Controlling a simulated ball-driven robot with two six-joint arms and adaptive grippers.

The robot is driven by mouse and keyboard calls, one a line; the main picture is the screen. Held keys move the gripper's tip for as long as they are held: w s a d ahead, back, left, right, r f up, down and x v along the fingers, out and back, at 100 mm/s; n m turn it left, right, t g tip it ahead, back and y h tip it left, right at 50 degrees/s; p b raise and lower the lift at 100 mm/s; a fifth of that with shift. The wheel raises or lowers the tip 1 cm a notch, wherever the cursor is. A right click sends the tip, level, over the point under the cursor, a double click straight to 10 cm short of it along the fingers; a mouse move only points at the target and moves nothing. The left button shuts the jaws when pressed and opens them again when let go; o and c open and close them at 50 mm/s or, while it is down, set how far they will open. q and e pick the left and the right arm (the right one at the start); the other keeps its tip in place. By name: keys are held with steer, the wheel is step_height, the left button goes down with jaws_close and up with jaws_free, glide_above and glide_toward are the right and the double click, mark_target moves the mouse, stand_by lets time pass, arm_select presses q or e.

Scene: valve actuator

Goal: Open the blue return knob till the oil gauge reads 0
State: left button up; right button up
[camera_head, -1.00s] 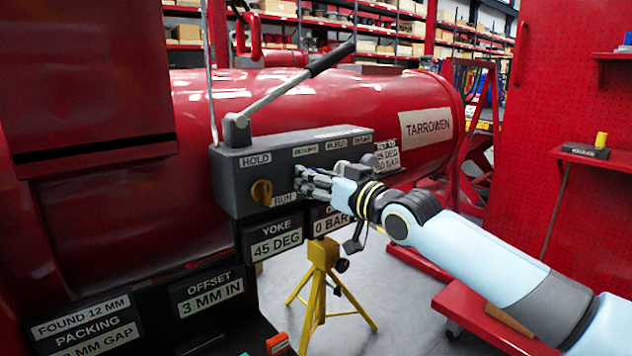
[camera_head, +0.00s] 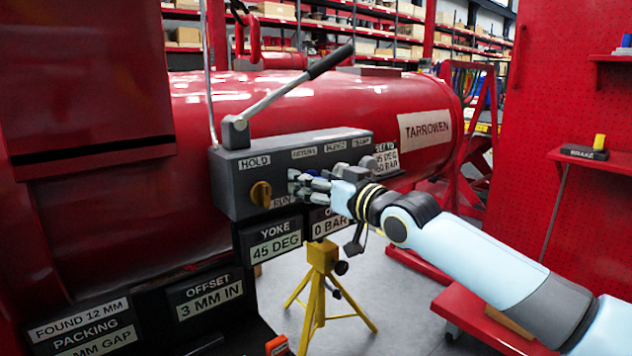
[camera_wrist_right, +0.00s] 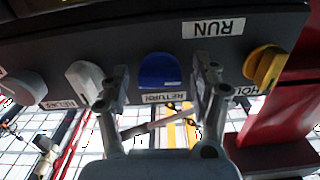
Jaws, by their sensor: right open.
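The blue return knob (camera_wrist_right: 160,72) sits on the dark control box (camera_head: 230,185), above a RETURN label in the upside-down right wrist view. My right gripper (camera_wrist_right: 160,88) is open, with one finger on each side of the blue knob in that view. I cannot tell whether the fingers touch it. In the head view, my right gripper (camera_head: 300,182) is at the box front and largely hides the blue knob. A partly covered sign (camera_head: 327,225) under the box reads 0 BAR; its top line is hidden. My left gripper is not in view.
A yellow selector (camera_head: 261,194) between HOLD and RUN is left of my gripper. A pale knob (camera_wrist_right: 84,80) is beside the blue one. A long lever (camera_head: 290,90) rises over the box. A yellow stand (camera_head: 322,255) is below. A YOKE sign (camera_head: 275,240) reads 45 DEG.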

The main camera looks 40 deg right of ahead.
steer(key=shift+s, duration=0.1)
steer(key=s, duration=1.1)
steer(key=shift+s+d, duration=0.4)
steer(key=shift+d, duration=0.05)
